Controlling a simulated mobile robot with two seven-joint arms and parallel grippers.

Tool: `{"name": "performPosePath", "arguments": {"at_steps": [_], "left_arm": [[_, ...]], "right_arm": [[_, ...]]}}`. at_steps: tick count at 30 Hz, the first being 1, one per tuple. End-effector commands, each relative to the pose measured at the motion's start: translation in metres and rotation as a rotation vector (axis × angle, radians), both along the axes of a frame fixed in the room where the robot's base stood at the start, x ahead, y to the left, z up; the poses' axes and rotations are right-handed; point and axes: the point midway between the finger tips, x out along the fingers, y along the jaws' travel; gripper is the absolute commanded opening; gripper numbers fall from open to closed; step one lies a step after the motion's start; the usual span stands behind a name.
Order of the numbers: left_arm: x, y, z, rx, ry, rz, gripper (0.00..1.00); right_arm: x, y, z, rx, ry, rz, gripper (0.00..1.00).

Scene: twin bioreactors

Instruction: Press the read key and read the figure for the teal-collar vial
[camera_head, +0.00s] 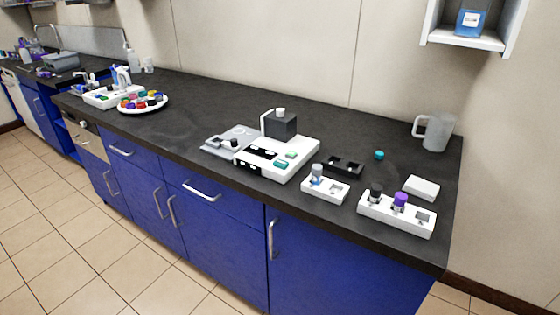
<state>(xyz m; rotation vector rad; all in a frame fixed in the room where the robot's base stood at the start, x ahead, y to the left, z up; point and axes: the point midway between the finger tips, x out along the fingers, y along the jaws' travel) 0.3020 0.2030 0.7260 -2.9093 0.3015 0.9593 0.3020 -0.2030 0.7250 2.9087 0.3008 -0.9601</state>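A white instrument (300,148) sits on the dark counter, with a dark block (281,125) at its back. Its front carries black panels (262,153) and two teal-green keys, one (281,164) nearer the front edge. Any figure or label is too small to read. A grey-capped vial (317,172) stands in a small white holder (318,191) to the right; its collar colour is unclear. A small teal piece (379,155) lies on the counter. No vial can be identified as teal-collared. Neither of my grippers is in view.
A white rack (380,212) holds a black-capped vial (375,190) and a purple-capped vial (399,201). A black tray (344,167), white box (422,187) and jug (436,132) are nearby. A round tray (128,109) of coloured pieces stands left. The counter between is clear.

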Motion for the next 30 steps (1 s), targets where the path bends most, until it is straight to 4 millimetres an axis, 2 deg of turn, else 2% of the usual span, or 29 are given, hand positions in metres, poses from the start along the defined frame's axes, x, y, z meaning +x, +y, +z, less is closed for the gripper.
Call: {"name": "performPosePath", "arguments": {"at_steps": [8,9,12,30], "left_arm": [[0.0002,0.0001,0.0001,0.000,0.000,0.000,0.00],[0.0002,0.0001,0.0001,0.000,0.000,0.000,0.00],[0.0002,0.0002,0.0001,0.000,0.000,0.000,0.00],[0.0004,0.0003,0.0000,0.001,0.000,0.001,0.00]], "right_arm": [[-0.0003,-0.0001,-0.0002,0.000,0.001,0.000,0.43],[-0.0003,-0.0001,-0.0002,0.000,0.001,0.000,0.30],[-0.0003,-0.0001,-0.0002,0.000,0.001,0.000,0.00],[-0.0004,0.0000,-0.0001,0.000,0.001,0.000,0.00]]}}
